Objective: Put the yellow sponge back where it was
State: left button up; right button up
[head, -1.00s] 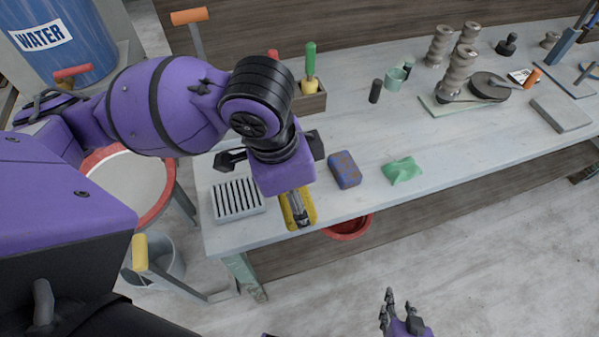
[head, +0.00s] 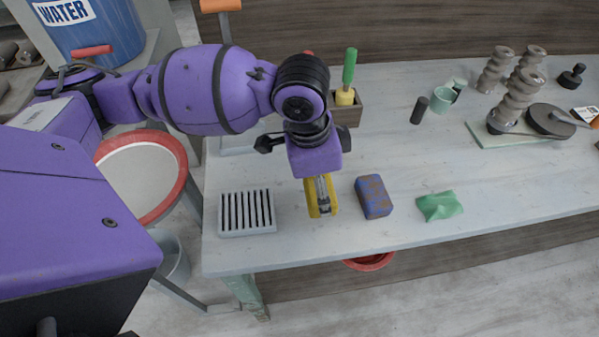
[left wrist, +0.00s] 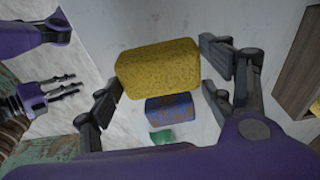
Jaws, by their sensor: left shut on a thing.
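The yellow sponge (head: 311,201) is in my left gripper (head: 323,200), between the white slotted rack and the blue-brown block at the table's front. In the left wrist view the sponge (left wrist: 158,68) sits between the two dark fingers of my left gripper (left wrist: 160,72), which are shut on it. I cannot tell whether its underside touches the table. My right gripper (left wrist: 68,85) shows small at the left of the left wrist view, empty, its fingers apart; it is outside the head view.
The slotted rack (head: 232,229) is left of the sponge. The blue-brown block (head: 374,196) is close on the right, then a green cloth (head: 440,206). A wooden box (head: 372,112) with a green-handled tool stands behind. The table (head: 410,240) is bare along its front edge.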

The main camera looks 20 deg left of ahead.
aim_at(311, 188)
pick_arm(q)
notch_tip(311, 188, down, 3)
jog(key=shift+w+f, duration=0.15)
pick_arm(e)
jog(key=shift+s+f, duration=0.4)
jog(key=shift+f, duration=0.05)
pick_arm(q)
jog(key=shift+f, duration=0.1)
pick_arm(e)
jog(key=shift+r, duration=0.1)
pick_arm(q)
jog(key=o, duration=0.9)
jog(key=shift+r, duration=0.2)
jog(key=r, duration=0.3)
jog(key=a+r+p, duration=0.1)
jog(key=r, duration=0.3)
jog(key=s+r, duration=0.1)
jog(key=r, duration=0.2)
jog(key=shift+a+r, duration=0.2)
jog(key=shift+r, duration=0.2)
jog(key=shift+r+p, duration=0.3)
jog(key=shift+r, duration=0.2)
pick_arm(e)
jog(key=shift+w+r, duration=0.3)
jog(key=shift+r, duration=0.55)
